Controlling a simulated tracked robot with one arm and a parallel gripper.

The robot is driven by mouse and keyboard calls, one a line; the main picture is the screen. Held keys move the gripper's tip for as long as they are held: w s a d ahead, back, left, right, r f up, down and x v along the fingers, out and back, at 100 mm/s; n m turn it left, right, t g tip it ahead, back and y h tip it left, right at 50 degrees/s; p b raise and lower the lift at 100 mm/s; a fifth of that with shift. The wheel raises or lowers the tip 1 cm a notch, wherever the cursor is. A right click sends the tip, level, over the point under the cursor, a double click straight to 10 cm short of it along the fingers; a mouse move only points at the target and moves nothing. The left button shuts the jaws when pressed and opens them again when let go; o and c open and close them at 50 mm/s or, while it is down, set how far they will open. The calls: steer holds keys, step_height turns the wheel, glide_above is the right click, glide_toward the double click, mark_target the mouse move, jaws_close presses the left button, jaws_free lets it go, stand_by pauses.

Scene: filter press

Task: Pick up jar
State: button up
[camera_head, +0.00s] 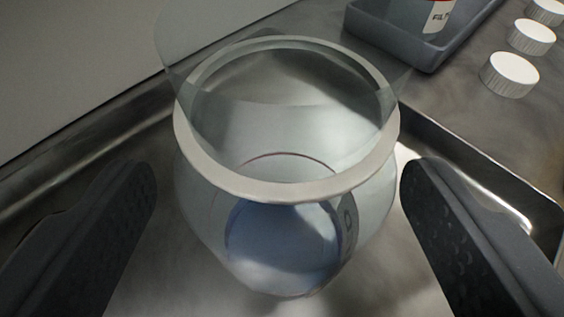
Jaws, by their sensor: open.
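A clear glass jar (190,215) with a thick pale rim stands upright in the middle of the view. A blue patch shows low in the jar, and part of a dark marking shows on its right side. A clear, curved, see-through sheet or cover overlaps the back of the rim; I cannot tell whether it touches the jar. My gripper (278,190) is open, with one dark textured finger on each side of the jar. Gaps show between both fingers and the glass.
The jar stands in a shallow metal tray (480,180) with raised edges. Several white ribbed caps (510,75) are at the upper right. A grey bin (395,42) holding a labelled container (436,16) is at the top. A pale wall (90,60) is at the upper left.

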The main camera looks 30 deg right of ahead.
mark_target(284, 218)
steer(key=x, duration=0.4)
steer(key=shift+d+f, duration=0.1)
steer(key=shift+d, duration=0.05)
